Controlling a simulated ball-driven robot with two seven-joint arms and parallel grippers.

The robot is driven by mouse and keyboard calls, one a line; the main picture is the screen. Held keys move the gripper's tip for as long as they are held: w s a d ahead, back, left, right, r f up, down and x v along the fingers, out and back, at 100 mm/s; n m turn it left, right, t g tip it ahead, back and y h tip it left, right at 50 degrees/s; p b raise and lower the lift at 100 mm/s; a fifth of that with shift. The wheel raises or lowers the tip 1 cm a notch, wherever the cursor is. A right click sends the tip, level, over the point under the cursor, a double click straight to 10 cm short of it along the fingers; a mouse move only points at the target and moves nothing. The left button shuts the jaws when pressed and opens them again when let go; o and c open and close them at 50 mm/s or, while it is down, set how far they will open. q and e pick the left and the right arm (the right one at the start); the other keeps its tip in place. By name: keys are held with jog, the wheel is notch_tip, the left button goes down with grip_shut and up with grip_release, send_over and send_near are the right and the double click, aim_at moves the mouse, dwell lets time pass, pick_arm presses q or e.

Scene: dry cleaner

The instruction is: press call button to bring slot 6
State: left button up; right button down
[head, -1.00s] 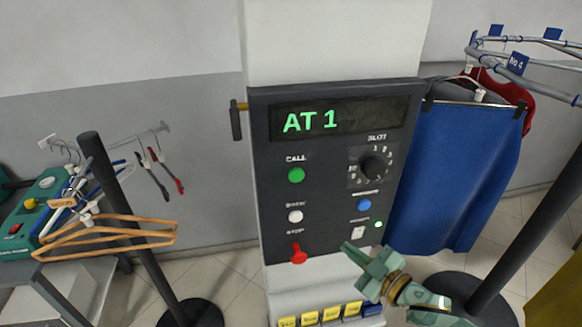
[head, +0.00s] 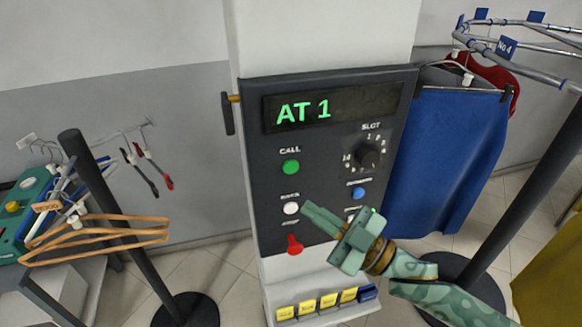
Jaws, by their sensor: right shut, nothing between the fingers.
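The dark control panel (head: 330,200) on the pillar has a display (head: 330,107) reading "AT 1" in green. The green call button (head: 290,167) is at its left under the label "CALL". The black slot dial (head: 367,154) is at its right, ringed by numbers; its exact setting is too small to read. My right gripper (head: 310,208) is shut and empty. Its tip is in front of the panel, just right of the white button and below the call button. Whether it touches the panel cannot be told. My left gripper is not in view.
A white button (head: 291,208), a red stop knob (head: 294,244) and a blue button (head: 358,193) are also on the panel. A blue garment (head: 445,160) hangs from the rail at right. Wooden hangers (head: 95,236) and a dark post (head: 125,220) stand at left.

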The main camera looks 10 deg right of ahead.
jog(key=b, duration=0.2)
send_near(285, 167)
jog(key=a+r, duration=0.2)
jog(key=a, duration=0.2)
jog(key=shift+w+a+f, duration=0.1)
jog(key=shift+w, duration=1.2)
dwell(0.7)
jog(key=shift+w, duration=0.4)
jog(key=shift+w, duration=0.4)
dwell(0.5)
jog(key=shift+s, duration=0.15)
jog(key=shift+s+p, duration=0.5)
jog(key=shift+s, duration=0.2)
